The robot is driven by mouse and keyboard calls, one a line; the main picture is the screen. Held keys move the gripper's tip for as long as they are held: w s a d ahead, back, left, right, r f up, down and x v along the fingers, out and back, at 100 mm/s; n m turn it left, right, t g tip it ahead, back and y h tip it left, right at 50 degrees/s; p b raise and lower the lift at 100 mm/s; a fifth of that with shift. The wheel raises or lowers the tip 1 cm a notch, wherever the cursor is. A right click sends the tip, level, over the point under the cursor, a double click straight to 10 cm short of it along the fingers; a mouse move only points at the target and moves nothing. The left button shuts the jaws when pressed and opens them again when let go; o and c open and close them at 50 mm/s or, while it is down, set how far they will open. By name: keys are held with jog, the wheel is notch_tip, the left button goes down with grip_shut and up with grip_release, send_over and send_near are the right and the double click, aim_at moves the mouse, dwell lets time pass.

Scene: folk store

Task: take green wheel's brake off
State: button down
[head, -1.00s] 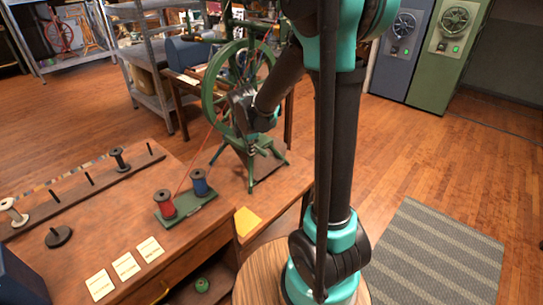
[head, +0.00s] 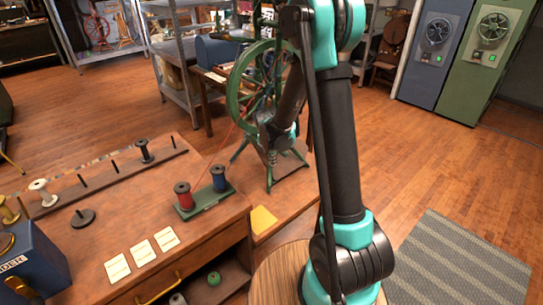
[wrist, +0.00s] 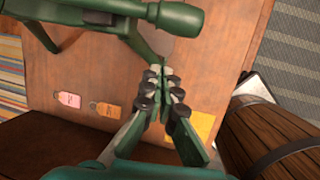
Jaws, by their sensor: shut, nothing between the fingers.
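The green spinning wheel (head: 234,88) stands on the table in the head view, partly hidden behind my arm. A green turned part and beam of its frame (wrist: 180,18) cross the top of the wrist view. My gripper (wrist: 163,88) is shut and empty, just below that beam in the wrist view and over the brown tabletop. In the head view my gripper (head: 274,145) is low, beside the wheel's stand. I cannot tell whether it touches the frame. I cannot make out the brake clearly in either view.
A rack with a red and a blue spool (head: 203,200) stands left of the wheel. A yellow sheet (head: 263,219) lies near the table edge. Pink and orange tags (wrist: 68,99) lie on the tabletop. White cards (head: 142,252) lie at front left.

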aim_at(283, 153)
jog(key=shift+w+d+r, duration=0.45)
jog(key=shift+d, duration=0.3)
jog(key=shift+w+d+r, duration=0.4)
jog(key=shift+w+d, duration=0.05)
jog(key=shift+d, duration=0.3)
jog(key=shift+a, duration=0.1)
